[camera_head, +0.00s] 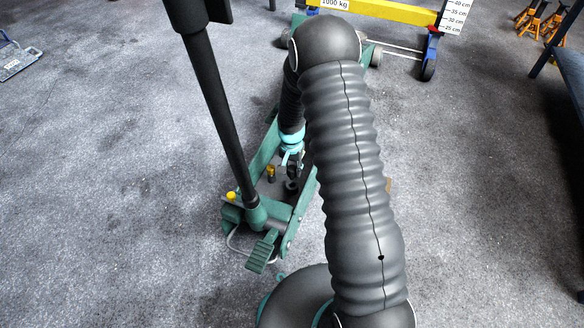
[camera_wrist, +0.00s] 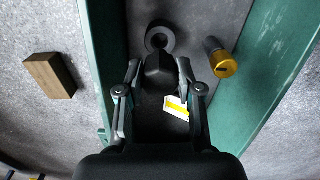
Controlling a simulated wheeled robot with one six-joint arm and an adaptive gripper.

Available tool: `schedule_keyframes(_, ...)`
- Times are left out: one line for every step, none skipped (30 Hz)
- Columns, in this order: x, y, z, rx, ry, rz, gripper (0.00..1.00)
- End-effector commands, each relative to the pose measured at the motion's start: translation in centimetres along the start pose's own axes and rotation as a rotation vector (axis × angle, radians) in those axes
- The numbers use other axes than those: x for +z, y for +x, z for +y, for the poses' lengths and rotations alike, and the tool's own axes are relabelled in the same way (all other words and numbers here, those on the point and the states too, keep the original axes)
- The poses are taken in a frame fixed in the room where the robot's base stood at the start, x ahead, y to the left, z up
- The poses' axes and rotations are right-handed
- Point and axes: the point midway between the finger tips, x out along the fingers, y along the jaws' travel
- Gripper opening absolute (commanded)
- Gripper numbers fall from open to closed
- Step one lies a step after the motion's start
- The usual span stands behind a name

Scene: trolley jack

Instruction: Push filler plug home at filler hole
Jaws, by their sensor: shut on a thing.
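My gripper (camera_wrist: 158,75) is shut on a black, blunt-ended filler plug (camera_wrist: 159,72) in the wrist view, with one finger on each side. A grey ring with a dark centre, which looks like the filler hole (camera_wrist: 160,31), is just beyond the plug's end in that view. The plug covers part of the ring's near edge; I cannot tell whether they touch. In the head view, my gripper (camera_head: 292,165) points down between the green side plates of the trolley jack (camera_head: 264,152), with the ring (camera_head: 291,186) close below it. The plug is hard to make out there.
A yellow-topped cylinder (camera_wrist: 222,63) stands right of the ring, inside the jack frame. Green side plates (camera_wrist: 103,50) flank my gripper. A wooden block (camera_wrist: 50,75) lies outside the frame. The jack's black handle (camera_head: 215,105) rises at the left in the head view.

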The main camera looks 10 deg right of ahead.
Motion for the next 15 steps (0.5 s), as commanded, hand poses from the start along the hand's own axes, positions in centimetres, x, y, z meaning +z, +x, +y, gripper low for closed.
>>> schedule_keyframes(0.0,0.8,0.0,0.000,0.000,0.000,0.01)
schedule_keyframes(0.0,1.1,0.0,0.000,0.000,0.000,0.01)
schedule_keyframes(0.0,1.4,0.0,0.000,0.000,0.000,0.01)
schedule_keyframes(0.0,1.6,0.0,0.000,0.000,0.000,0.01)
schedule_keyframes(0.0,1.8,0.0,0.000,0.000,0.000,0.01)
schedule_keyframes(0.0,2.0,0.0,0.000,0.000,0.000,0.01)
schedule_keyframes(0.0,2.2,0.0,0.000,0.000,0.000,0.01)
schedule_keyframes(0.0,2.3,0.0,0.000,0.000,0.000,0.01)
schedule_keyframes(0.0,2.4,0.0,0.000,0.000,0.000,0.01)
schedule_keyframes(0.0,2.5,0.0,0.000,0.000,0.000,0.01)
schedule_keyframes(0.0,2.5,0.0,0.000,0.000,0.000,0.01)
schedule_keyframes(0.0,2.6,0.0,0.000,0.000,0.000,0.01)
schedule_keyframes(0.0,2.6,0.0,0.000,0.000,0.000,0.01)
schedule_keyframes(0.0,2.6,0.0,0.000,0.000,0.000,0.01)
schedule_keyframes(0.0,2.5,0.0,0.000,0.000,0.000,0.01)
